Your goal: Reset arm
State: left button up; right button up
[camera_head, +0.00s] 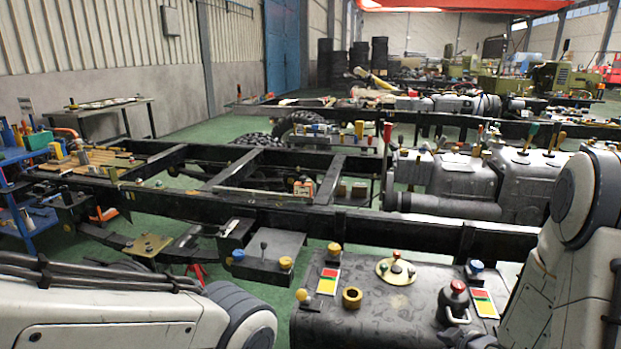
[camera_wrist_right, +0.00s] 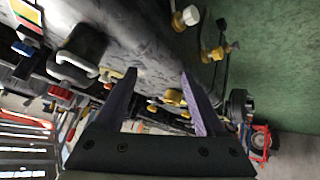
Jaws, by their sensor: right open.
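My left arm (camera_head: 130,318) lies along the lower left of the head view; its gripper is out of the picture. My right arm (camera_head: 575,215) stands at the right edge of the head view, and its gripper is hidden there or out of frame. In the right wrist view my right gripper (camera_wrist_right: 158,82) is open, its two fingers apart with nothing between them. The black tank (camera_head: 375,318) with knobs and coloured labels is at the front of the head view, left of my right arm, and appears as a dark surface (camera_wrist_right: 130,30) in the wrist view.
A black chassis frame (camera_head: 290,218) runs across the middle, with grey tanks (camera_head: 445,172) on its right part. A blue rack (camera_head: 30,205) stands at the left, a table (camera_head: 105,108) by the wall. Green floor (camera_wrist_right: 275,50) is free beside the tank.

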jog(key=s+a+r+g+h, duration=0.1)
jog(key=s+a+r+g, duration=0.2)
jog(key=a, duration=0.4)
jog(key=s+a+r+g, duration=0.1)
jog(key=s+a+r, duration=0.1)
jog(key=a+r, duration=0.3)
jog(key=s+a+r+n+g, duration=0.1)
jog(key=s+a+r+g, duration=0.1)
jog(key=s+a, duration=0.5)
jog(key=s+a+r+g, duration=0.2)
jog(key=s+a+r, duration=0.15)
jog(key=s, duration=0.65)
notch_tip(320, 180, up, 18)
jog(key=p, duration=1.8)
jog(key=shift+s, duration=0.4)
